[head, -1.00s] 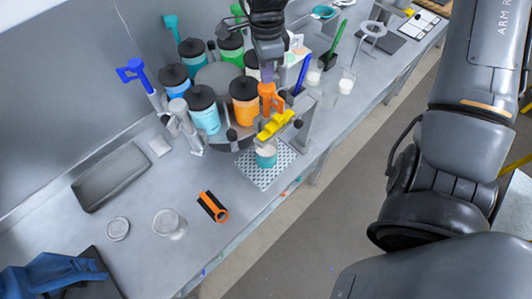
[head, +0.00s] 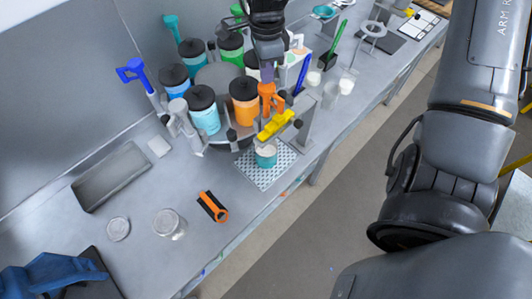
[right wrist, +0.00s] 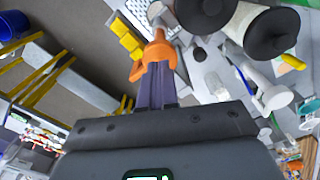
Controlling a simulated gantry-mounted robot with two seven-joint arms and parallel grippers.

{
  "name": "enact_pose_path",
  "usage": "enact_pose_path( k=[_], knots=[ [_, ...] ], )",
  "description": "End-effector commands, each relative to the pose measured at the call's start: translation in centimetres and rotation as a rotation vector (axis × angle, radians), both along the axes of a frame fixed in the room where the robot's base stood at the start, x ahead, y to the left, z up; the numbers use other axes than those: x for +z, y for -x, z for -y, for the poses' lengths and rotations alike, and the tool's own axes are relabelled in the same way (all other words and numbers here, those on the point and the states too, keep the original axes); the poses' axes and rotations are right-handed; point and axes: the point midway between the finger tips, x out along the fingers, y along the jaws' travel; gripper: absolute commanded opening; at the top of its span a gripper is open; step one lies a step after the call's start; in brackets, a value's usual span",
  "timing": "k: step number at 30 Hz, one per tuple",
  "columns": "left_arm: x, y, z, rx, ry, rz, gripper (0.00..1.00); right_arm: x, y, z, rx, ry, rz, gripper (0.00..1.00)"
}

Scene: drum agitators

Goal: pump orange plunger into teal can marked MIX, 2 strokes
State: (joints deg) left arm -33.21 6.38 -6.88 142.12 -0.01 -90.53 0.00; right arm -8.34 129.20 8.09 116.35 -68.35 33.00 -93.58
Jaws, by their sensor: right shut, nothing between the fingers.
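The teal can (head: 266,158) stands on the perforated plate near the bench's front edge, its marking too small to read. Above it is the orange plunger handle (head: 271,98), next to a yellow bar (head: 276,124). The handle also shows in the right wrist view (right wrist: 154,58). My right gripper (head: 267,76) points down over the handle, its purple fingers (right wrist: 157,84) shut and empty. The fingertips are at or very near the handle; I cannot tell if they touch it. The plunger's lower end is not clearly visible. My left gripper is not in view.
A dark-lidded orange can (head: 244,105) and several other lidded cans crowd a round turntable left of the handle. A grey post (head: 305,122) stands close on the right.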

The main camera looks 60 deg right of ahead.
Motion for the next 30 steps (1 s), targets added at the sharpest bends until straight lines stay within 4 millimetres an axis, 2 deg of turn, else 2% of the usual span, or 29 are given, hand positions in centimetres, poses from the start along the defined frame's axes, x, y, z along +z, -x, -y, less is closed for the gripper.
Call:
enact_pose_path(
  k=[16,30],
  knots=[
    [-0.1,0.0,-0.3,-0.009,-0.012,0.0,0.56,-0.1,0.0,0.0,0.0,0.0,0.0,0.0],
    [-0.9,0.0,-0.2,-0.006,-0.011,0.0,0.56,-1.8,0.0,0.0,0.0,0.0,0.0,0.0]
  ],
)
